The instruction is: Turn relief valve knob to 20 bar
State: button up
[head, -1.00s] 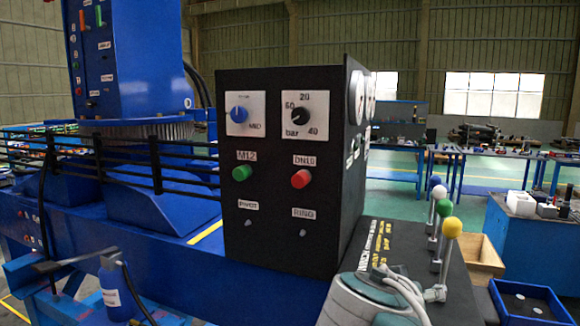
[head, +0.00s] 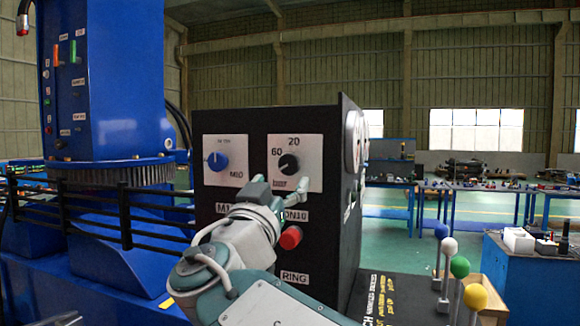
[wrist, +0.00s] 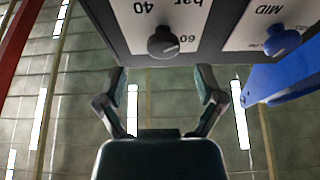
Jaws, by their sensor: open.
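The relief valve knob is a small black knob (head: 288,164) on a white dial plate (head: 309,150) marked 20, 60 and bar, on the upper front of a black control box. The 40 mark is hidden in the head view but shows in the wrist view. Which mark its pointer faces is too small to tell. My gripper (head: 281,192) is open and empty, just below the knob. In the wrist view the knob (wrist: 163,42) is upside down, above and between the spread fingers (wrist: 160,86), not touching them.
A blue knob (head: 216,161) on its own white plate sits left of the dial. A red button (head: 291,237) is close below my gripper. Levers with coloured balls (head: 460,267) stand at the lower right. Black rails (head: 125,217) run left of the box.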

aim_at(287, 168)
jog(key=x, duration=0.5)
jog(key=shift+w+a, duration=0.2)
jog(key=shift+a, duration=0.2)
jog(key=shift+w+d+r, duration=0.1)
jog(key=shift+w, duration=0.05)
jog(key=shift+d, duration=0.3)
jog(key=shift+a, duration=0.1)
jog(key=c, duration=1.1)
